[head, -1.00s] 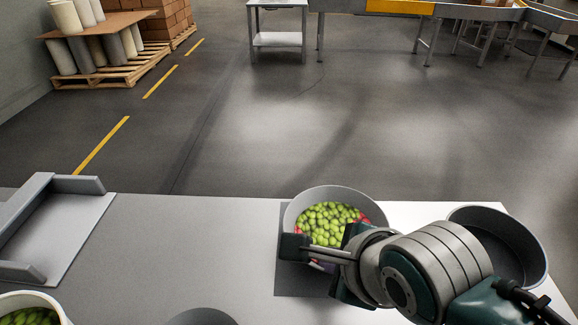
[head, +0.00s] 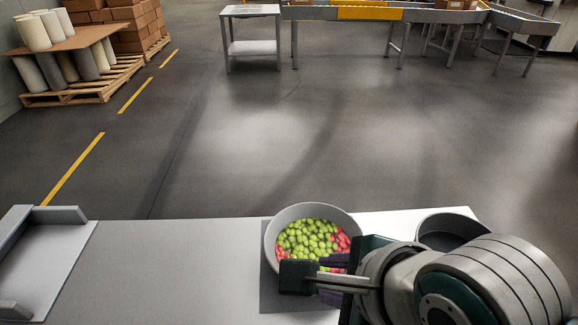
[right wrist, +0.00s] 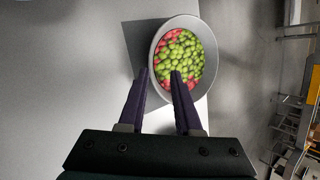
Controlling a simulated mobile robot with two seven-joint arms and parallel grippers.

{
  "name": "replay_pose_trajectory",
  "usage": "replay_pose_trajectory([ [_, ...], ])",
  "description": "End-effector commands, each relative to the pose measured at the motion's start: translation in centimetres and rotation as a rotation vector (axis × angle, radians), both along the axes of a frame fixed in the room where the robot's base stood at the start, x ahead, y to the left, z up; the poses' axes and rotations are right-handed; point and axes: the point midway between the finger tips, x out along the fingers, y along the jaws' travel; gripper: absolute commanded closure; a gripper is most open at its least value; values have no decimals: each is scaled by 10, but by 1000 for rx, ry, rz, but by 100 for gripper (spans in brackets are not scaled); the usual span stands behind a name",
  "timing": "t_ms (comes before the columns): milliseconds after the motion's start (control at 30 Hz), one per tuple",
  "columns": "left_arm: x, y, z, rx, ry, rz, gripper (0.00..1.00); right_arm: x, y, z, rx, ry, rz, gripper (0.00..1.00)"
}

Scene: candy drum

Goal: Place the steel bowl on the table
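A pale grey bowl (head: 276,222), which looks like the steel bowl, holds green and red candies. It sits over a darker grey square (head: 283,298) near the far edge of the light work surface (head: 160,270). In the right wrist view the bowl (right wrist: 204,31) is just beyond my right gripper (right wrist: 159,74). Its two purple fingers are apart, one tip outside the bowl's near rim and the other over the candies. In the head view my wrist and a dark block hide the bowl's near right side. My left gripper is out of view.
A second grey round container (head: 448,219) stands right of the bowl, partly hidden by my right arm. A grey tray with raised sides (head: 52,262) is at the far left. The surface between tray and bowl is clear. A small table (head: 250,12) stands across the floor.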

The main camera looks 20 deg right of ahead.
Motion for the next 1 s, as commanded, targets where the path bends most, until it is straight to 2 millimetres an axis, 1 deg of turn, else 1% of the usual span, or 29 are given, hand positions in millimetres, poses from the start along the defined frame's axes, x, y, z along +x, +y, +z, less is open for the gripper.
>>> replay_pose_trajectory([
  [33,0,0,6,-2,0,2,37,-6,-1,11,2,0,-3,67],
  [100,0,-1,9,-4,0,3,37,-13,-2,20,2,0,-2,67],
  [300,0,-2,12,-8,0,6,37,-23,-4,33,-11,0,12,67],
  [367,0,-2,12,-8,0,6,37,-27,-7,34,-44,5,56,67],
  [433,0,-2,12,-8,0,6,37,-33,-12,36,-121,12,164,67],
  [467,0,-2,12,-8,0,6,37,-36,-14,38,-167,15,230,67],
  [567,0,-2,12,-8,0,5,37,-53,-25,43,-358,37,525,67],
  [600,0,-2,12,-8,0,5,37,-61,-29,46,-441,47,668,67],
  [667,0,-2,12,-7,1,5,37,-72,-35,51,-565,59,891,67],
  [700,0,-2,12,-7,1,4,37,-81,-38,54,-639,65,1040,67],
  [767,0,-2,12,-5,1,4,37,-92,-43,59,-741,71,1255,67],
  [800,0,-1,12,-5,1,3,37,-99,-46,62,-801,73,1390,67],
  [900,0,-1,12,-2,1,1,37,-114,-51,69,-914,68,1676,67],
  [1000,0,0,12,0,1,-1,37,-124,-54,74,-983,59,1875,67],
])
